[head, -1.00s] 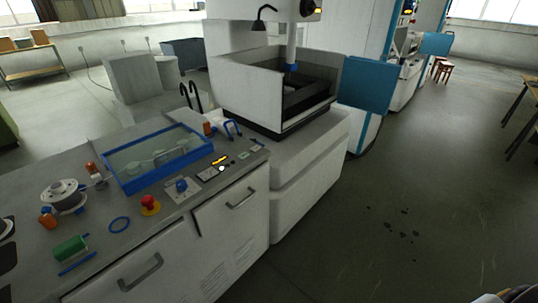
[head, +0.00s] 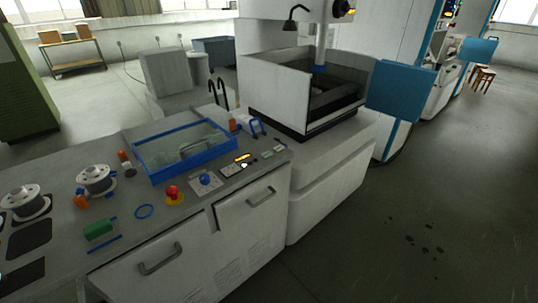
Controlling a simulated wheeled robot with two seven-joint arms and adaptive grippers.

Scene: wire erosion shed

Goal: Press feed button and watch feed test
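On the grey bench top is a red mushroom button (head: 173,192) on a yellow base. To its right a blue round knob or button (head: 205,179) sits on a light plate. Further right is a small panel (head: 231,170) with a lit white spot (head: 243,165), below a small orange-lit display (head: 243,157). I cannot read any label, so which one is the feed button is unclear. A blue-framed clear cover (head: 185,152) lies behind these controls. Neither of my grippers is in view.
A white machine (head: 277,83) with an open-topped tank and blue door (head: 401,91) stands beyond. The floor (head: 440,220) at right is clear, with dark stains.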

